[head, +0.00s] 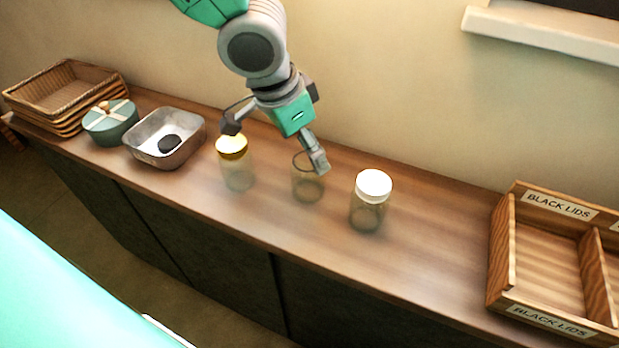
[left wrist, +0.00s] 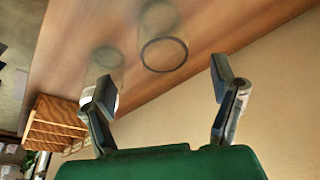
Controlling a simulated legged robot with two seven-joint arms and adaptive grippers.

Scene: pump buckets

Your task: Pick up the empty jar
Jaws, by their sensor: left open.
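Three glass jars stand in a row on the wooden counter in the head view. The middle jar (head: 308,186) has no lid and looks empty. The left jar (head: 237,172) has a gold lid, the right jar (head: 367,211) a white lid. My left gripper (head: 276,146) is open above the counter, one finger near the gold lid and the other over the lidless jar's rim, partly hiding it. In the left wrist view, the open gripper (left wrist: 163,88) shows the lidless jar (left wrist: 163,54) ahead between its spread fingers, with nothing held. My right gripper is not in view.
A wooden crate (head: 509,245) labelled BLACK LIDS stands at the right; its visible compartment is bare. A metal tray (head: 186,158) with a dark object, a round teal box (head: 110,126) and wicker baskets (head: 50,116) are at the left. The counter between white-lidded jar and crate is clear.

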